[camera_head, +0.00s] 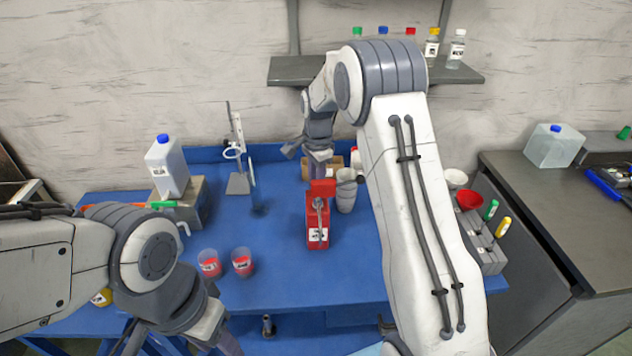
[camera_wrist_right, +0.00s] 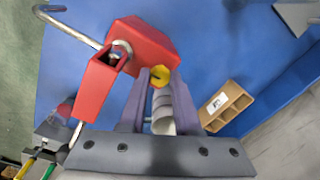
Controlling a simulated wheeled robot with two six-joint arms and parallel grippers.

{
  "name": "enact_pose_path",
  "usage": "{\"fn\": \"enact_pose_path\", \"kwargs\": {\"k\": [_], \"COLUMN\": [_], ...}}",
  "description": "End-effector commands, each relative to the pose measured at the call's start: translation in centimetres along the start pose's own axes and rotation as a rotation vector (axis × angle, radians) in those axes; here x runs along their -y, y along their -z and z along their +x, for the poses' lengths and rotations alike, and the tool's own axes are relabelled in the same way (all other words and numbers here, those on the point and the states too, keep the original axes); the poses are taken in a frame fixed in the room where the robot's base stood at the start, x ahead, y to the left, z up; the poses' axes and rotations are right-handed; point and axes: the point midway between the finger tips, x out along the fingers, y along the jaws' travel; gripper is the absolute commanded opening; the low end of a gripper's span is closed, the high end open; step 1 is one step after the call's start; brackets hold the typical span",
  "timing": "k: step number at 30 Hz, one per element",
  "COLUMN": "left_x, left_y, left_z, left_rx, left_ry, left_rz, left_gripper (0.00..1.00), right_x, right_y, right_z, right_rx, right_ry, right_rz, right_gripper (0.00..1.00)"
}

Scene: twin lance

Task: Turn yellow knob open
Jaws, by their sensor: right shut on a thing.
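The yellow knob (camera_wrist_right: 160,76) shows in the right wrist view beside the red device (camera_wrist_right: 135,55) with its metal rod. My right gripper (camera_wrist_right: 161,88) has its two purple-grey fingers on either side of the knob and is shut on it. In the head view the red device (camera_head: 317,232) stands on the blue table, and my right gripper (camera_head: 320,157) is just behind its top; the knob is hidden there. My left gripper (camera_head: 228,343) is at the bottom edge of the head view, partly cut off, away from the device; its opening cannot be made out.
Two cups with red contents (camera_head: 242,262) stand left of the red device on the blue table (camera_head: 285,280). Grey-white cups (camera_head: 346,196) stand close behind it, and a cardboard holder (camera_wrist_right: 226,107) is nearby. A tool rack (camera_head: 487,250) is at the right.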

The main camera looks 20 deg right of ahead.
Motion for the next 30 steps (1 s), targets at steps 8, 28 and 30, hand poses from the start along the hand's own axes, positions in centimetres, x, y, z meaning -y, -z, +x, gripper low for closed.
{"fn": "enact_pose_path", "kwargs": {"k": [8, 28, 30], "left_x": [0.0, -0.1, -0.1], "left_y": [0.0, 0.1, 0.1], "left_z": [-0.4, -1.9, -2.1], "left_rx": [0.0, 0.0, 0.0], "left_ry": [0.0, 0.0, 0.0], "left_rz": [0.0, -0.001, -0.001], "left_gripper": [0.5, 0.5, 0.5], "right_x": [0.0, 0.0, 0.1], "right_y": [0.1, 0.1, 0.1], "right_z": [-0.1, -0.2, -0.1], "right_rx": [0.005, 0.031, 0.033], "right_ry": [0.0, 0.002, 0.002], "right_rz": [-0.107, -0.713, -0.78], "right_gripper": [0.0, 0.0, 0.0]}}
